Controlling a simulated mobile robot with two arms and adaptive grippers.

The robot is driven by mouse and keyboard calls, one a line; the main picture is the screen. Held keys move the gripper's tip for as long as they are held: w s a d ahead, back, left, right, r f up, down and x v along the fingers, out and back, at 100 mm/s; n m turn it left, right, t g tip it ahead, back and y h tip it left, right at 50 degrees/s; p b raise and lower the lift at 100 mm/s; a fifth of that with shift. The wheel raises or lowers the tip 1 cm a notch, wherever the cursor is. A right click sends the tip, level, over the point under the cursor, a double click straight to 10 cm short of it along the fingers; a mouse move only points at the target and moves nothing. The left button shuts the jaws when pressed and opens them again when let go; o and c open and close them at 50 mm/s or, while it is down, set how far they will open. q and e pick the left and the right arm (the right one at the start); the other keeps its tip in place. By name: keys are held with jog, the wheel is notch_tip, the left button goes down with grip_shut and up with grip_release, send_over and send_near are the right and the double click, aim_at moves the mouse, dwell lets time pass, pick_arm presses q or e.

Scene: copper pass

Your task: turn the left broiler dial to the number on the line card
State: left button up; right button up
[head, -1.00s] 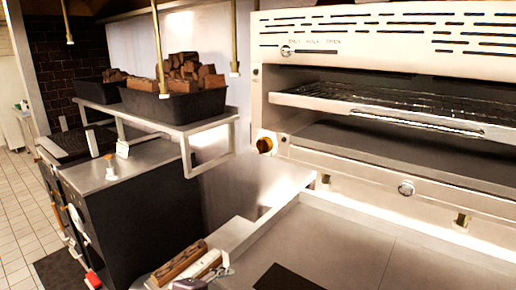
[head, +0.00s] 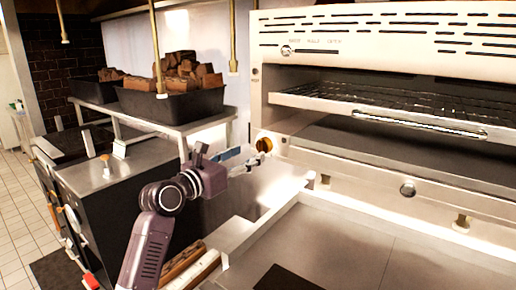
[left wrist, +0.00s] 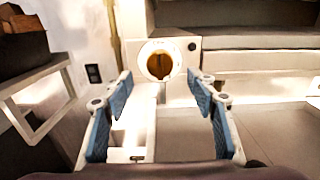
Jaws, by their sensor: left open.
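The left broiler dial (head: 264,145) is a brass-brown round knob on the left front post of the steel broiler (head: 360,160). In the left wrist view the dial (left wrist: 159,63) sits in a pale ring, straight ahead between the fingers. My left gripper (head: 252,158) is open and empty, just left of and slightly below the dial in the head view. Its two blue-padded fingers (left wrist: 158,90) are spread apart, and the dial appears beyond their tips. Contact is not visible. No number on the dial can be read. I cannot make out a line card. My right gripper is out of view.
A wall shelf (head: 195,128) with black bins (head: 180,103) of wood chunks is left of the dial. A steel counter (head: 340,245) with a dark mat (head: 288,279) lies below the broiler. Wooden blocks (head: 183,262) lie by my left arm.

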aim_at(260, 148)
pick_arm(q)
jog(key=shift+p+x, duration=0.6)
jog(key=shift+x, duration=2.5)
jog(key=shift+c, duration=0.3)
jog(key=c, duration=1.1)
